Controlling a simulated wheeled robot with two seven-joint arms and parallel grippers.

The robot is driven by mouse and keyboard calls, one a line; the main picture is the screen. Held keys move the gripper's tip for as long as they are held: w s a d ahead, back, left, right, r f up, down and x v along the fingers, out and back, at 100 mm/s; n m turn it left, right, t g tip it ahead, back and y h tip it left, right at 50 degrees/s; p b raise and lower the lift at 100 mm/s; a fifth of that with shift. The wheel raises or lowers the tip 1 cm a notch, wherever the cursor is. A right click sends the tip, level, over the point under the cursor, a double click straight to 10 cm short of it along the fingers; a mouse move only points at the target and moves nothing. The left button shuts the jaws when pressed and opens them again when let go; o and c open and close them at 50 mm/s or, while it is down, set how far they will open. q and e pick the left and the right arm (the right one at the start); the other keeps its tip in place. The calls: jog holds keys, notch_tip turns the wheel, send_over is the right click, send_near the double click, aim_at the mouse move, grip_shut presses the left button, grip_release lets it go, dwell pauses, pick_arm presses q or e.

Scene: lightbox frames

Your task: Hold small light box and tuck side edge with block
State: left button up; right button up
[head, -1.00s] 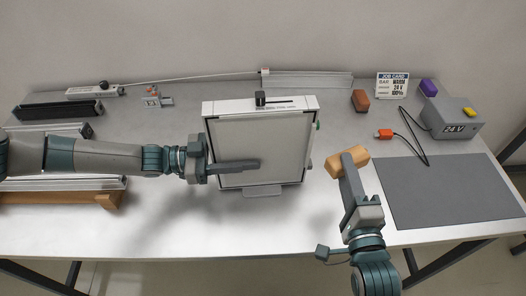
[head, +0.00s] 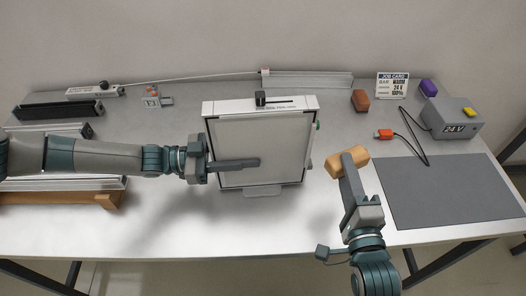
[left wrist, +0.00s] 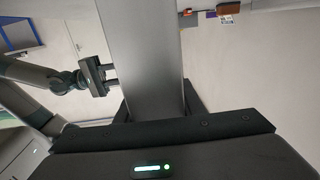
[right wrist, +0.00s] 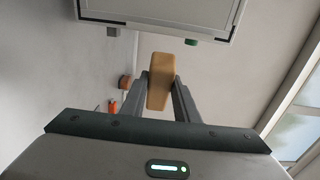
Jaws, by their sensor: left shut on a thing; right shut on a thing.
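The small light box (head: 262,140) stands upright on a small foot in the middle of the table, its pale panel in a thin frame. My left gripper (head: 245,163) is shut on the box from its left side, one dark finger lying across the front panel. In the left wrist view the box (left wrist: 145,55) is a grey slab between the fingers. My right gripper (head: 347,172) is shut on a tan wooden block (head: 355,157), held right of the box and apart from it. In the right wrist view the block (right wrist: 160,85) sits between the fingertips, below the box's frame (right wrist: 160,27).
A grey mat (head: 450,188) lies at the right, with a 24 V supply (head: 452,118) and an orange-tipped cable (head: 384,133) behind it. A job card (head: 392,86) and a brown block (head: 360,100) stand at the back. Rails (head: 60,108) lie at the left.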

jog(key=shift+f, duration=0.1)
dwell(0.4)
jog(key=s+d+f+n+y, duration=0.2)
jog(key=d+f+y, duration=0.2)
jog(key=f, duration=0.1)
jog(key=s+a+r+n+g+y, duration=0.2)
jog(key=a+r+n+g+y, duration=0.35)
jog(key=a+n+y, duration=0.4)
jog(key=shift+s+d+r+n+g+y, duration=0.15)
jog(key=shift+s+n+g+y, duration=0.25)
jog(key=shift+s+g+y, duration=0.5)
jog(key=shift+s+d+n+g+y, duration=0.25)
jog(key=shift+s+n+g, duration=0.3)
jog(key=shift+g, duration=0.65)
jog(key=shift+s+d+r+n+g+y, duration=0.15)
jog(key=shift+s+n+g+y, duration=0.15)
jog(key=shift+s+g+y, duration=0.5)
jog(key=shift+g, duration=0.25)
jog(key=w, duration=0.6)
jog(key=shift+w, duration=0.35)
